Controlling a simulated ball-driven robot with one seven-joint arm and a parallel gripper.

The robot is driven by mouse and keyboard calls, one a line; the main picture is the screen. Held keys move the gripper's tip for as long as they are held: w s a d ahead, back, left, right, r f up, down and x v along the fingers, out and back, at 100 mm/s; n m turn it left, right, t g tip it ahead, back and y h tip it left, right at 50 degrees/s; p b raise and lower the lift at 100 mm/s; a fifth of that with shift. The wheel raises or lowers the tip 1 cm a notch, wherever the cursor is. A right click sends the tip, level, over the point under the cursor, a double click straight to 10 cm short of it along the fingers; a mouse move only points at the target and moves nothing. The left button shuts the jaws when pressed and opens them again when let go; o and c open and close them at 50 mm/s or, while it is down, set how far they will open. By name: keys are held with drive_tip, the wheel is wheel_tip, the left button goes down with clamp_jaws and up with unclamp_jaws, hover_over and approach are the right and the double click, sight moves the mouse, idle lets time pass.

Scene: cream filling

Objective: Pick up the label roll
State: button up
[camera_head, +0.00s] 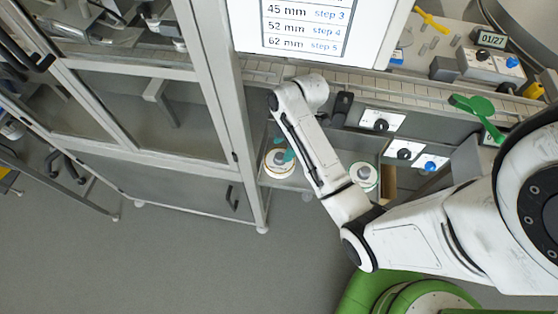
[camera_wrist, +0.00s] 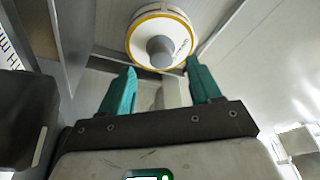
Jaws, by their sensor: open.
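A round white label roll with a yellow rim (camera_wrist: 142,36) is at the top middle of the wrist view, with a grey core or peg at its centre. In the head view a matching white roll (camera_head: 272,168) sits on a grey shelf left of my arm. My gripper (camera_wrist: 161,66) has its two teal fingers spread apart, with the roll just beyond the tips and nothing held. In the head view the teal fingers of my gripper (camera_head: 285,154) show over the roll's right part; the arm hides most of the gripper. I cannot tell whether the fingers touch the roll.
A glass-doored cabinet (camera_head: 150,120) stands close on the left. Panels with knobs (camera_head: 381,124) and a ledge lie above and behind. The grey floor (camera_head: 150,260) in front is clear.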

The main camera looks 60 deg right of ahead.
sight(280, 155)
drive_tip(key=shift+x, duration=1.85)
drive_tip(key=shift+a, duration=0.1)
drive_tip(key=shift+c, duration=0.4)
drive_tip(key=shift+r, duration=0.1)
clamp_jaws()
